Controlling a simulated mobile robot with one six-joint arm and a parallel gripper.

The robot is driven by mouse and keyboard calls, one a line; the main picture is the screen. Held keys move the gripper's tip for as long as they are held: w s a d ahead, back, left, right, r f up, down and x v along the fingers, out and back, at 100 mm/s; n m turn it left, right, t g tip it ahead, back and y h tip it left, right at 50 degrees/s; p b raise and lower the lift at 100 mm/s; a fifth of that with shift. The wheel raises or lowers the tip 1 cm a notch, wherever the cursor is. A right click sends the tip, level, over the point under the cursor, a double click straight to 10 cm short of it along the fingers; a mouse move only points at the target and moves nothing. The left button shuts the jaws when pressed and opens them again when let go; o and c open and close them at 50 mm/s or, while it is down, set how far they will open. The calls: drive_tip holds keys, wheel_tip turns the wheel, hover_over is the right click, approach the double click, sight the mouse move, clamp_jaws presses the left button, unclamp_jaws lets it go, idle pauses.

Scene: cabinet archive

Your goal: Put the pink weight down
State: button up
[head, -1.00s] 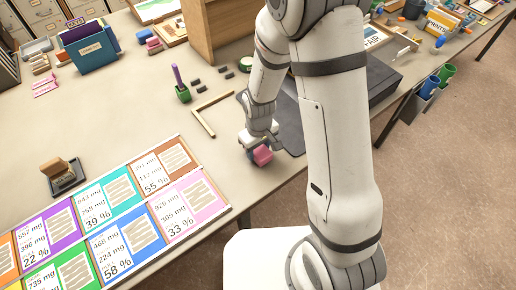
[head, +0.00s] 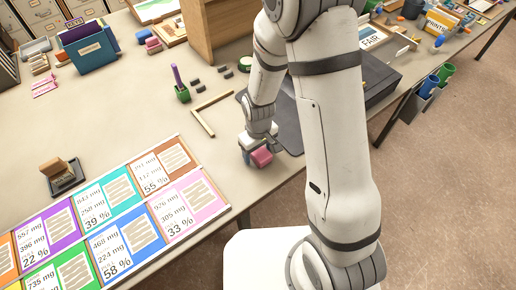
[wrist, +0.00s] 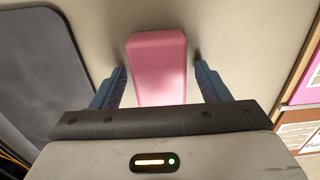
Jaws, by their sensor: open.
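The pink weight (head: 262,158) is a small pink block at my gripper, above or on the table near its front edge; the head view does not settle whether it rests on the surface. In the wrist view the pink weight (wrist: 158,68) lies between the two blue fingers, with a gap on each side. My gripper (head: 256,150) is open around it, and the fingers (wrist: 160,85) do not touch it. The weight's near end is hidden behind the gripper body in the wrist view.
A dark grey mat (head: 288,130) lies beside the gripper. Coloured label cards (head: 185,205) line the table's front left. Bare table (head: 120,110) lies to the left.

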wheel_tip(320, 180, up, 12)
drive_tip(key=b, duration=0.2)
drive_tip(key=s+d+r+m+t, duration=0.3)
drive_tip(key=s+d+r+m, duration=0.3)
drive_tip(key=s+d+r, duration=0.6)
wheel_tip(320, 180, up, 2)
drive_tip(key=shift+s+r+m+t, duration=0.2)
drive_tip(key=shift+s+m+t, duration=0.1)
drive_tip(key=shift+s+m, duration=0.15)
drive_tip(key=shift+d+f+b, duration=0.1)
drive_tip(key=shift+f+b, duration=0.5)
drive_tip(key=shift+f, duration=0.2)
